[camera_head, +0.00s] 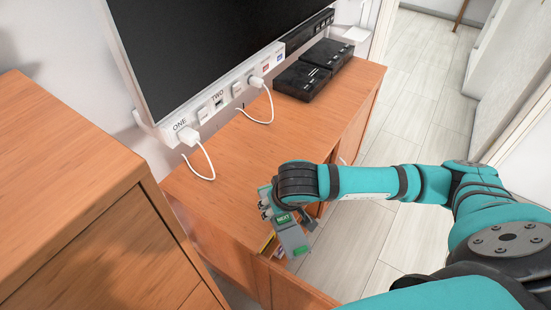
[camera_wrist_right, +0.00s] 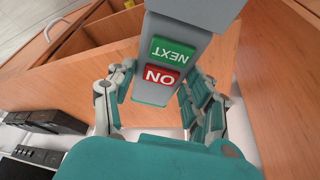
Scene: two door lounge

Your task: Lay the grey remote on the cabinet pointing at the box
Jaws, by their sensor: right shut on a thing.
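The grey remote (camera_head: 292,239) has a green NEXT button; the right wrist view shows it (camera_wrist_right: 178,25) with a red ON button too. My right gripper (camera_head: 276,208) is shut on it, with a finger on each side of it in the wrist view (camera_wrist_right: 160,98). The remote is at the near end of the wooden cabinet (camera_head: 236,165), by its front edge. Two black boxes (camera_head: 302,80) (camera_head: 327,54) sit on the cabinet's far end. Black boxes also show at the left of the wrist view (camera_wrist_right: 45,121). My left gripper is not in view.
A screen (camera_head: 190,40) with a white socket strip (camera_head: 218,101) stands along the cabinet's back. White cables (camera_head: 207,163) lie on the top. An open drawer (camera_head: 300,287) lies below the remote. A taller wooden chest (camera_head: 75,175) stands at left. The middle of the top is mostly clear.

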